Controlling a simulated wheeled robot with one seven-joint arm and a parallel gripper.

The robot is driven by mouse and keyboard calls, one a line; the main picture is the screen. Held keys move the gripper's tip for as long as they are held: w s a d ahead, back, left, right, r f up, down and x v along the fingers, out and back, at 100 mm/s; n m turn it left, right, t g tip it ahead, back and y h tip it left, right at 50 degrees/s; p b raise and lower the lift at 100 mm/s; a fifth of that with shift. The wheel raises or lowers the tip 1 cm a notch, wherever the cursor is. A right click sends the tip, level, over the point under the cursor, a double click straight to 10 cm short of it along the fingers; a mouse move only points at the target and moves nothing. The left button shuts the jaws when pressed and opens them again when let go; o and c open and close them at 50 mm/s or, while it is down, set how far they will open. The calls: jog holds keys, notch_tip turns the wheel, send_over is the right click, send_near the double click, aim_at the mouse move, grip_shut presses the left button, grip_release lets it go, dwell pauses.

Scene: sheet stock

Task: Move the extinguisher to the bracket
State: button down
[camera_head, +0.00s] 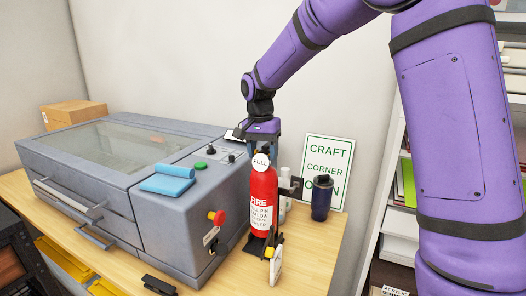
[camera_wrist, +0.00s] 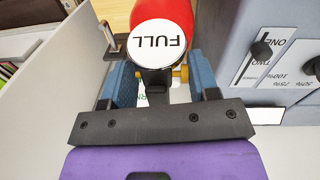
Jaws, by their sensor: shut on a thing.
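The red extinguisher (camera_head: 262,205) is upright at the table's front right, with a white label and a round "FULL" tag. My gripper (camera_head: 262,142) is above it, shut on its top end. In the wrist view, the blue fingers of my gripper (camera_wrist: 163,78) lie either side of the neck, below the red extinguisher (camera_wrist: 163,12) and its tag. The black bracket (camera_head: 292,188) has a plate close against the extinguisher's right side, and dark parts show at its foot. I cannot tell whether the extinguisher rests in the bracket. The bracket also shows in the wrist view (camera_wrist: 116,44).
A grey machine (camera_head: 165,215) with a red stop knob (camera_head: 216,217) stands close to the left. A dark blue tumbler (camera_head: 322,198) and a green-lettered sign (camera_head: 326,165) stand behind at the right. A shelf unit (camera_head: 397,225) is further right.

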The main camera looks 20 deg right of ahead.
aim_at(264, 170)
jog(key=shift+f, duration=0.55)
dwell(0.9)
jog(key=shift+f, duration=2.4)
dwell(0.4)
jog(key=shift+c, duration=1.4)
grip_release()
jog(key=shift+o, duration=1.4)
jog(key=shift+s+f, duration=0.1)
